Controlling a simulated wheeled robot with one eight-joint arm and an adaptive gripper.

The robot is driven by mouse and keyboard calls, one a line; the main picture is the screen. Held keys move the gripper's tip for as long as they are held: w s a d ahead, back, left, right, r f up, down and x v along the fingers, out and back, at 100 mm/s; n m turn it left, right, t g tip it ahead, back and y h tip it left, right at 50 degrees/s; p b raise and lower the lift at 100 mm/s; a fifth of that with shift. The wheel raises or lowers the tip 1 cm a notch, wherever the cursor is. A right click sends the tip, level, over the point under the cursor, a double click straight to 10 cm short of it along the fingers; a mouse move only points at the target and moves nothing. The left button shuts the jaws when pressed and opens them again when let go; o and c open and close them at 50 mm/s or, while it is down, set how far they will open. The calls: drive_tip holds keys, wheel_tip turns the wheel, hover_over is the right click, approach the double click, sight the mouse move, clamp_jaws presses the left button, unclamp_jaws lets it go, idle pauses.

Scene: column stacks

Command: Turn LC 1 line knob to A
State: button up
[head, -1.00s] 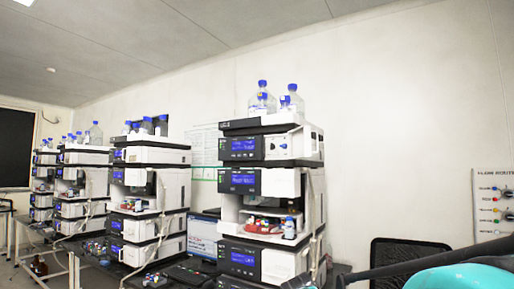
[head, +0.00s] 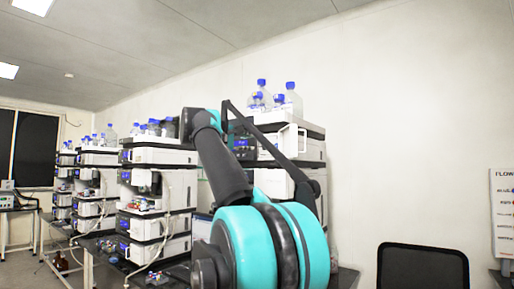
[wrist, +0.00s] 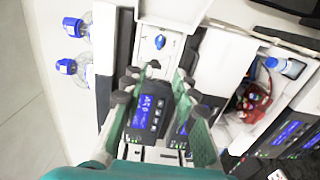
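A small blue knob (wrist: 160,42) sits on a white front panel (wrist: 154,58) in the wrist view, which shows the instrument turned sideways. A small dark part lies between the knob and my gripper. My gripper (wrist: 156,80) has its two green-padded fingers apart with nothing between them. The fingertips point toward the panel; the knob is just beyond them in the picture, and no contact shows. A lit blue display (wrist: 150,112) shows between the fingers. In the head view my arm covers much of the nearest instrument stack (head: 312,150), hiding the knob and gripper. The LC label cannot be read.
Blue-capped bottles (head: 292,98) stand on top of this stack. An open bay with a red part (wrist: 254,100) and a blue-capped bottle (wrist: 285,66) is beside the panel. More stacks (head: 155,205) stand left; a black chair (head: 422,268) is at right.

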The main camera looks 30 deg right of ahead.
sight(274, 145)
drive_tip(key=x, duration=1.7)
drive_tip(key=shift+d, duration=0.15)
clamp_jaws()
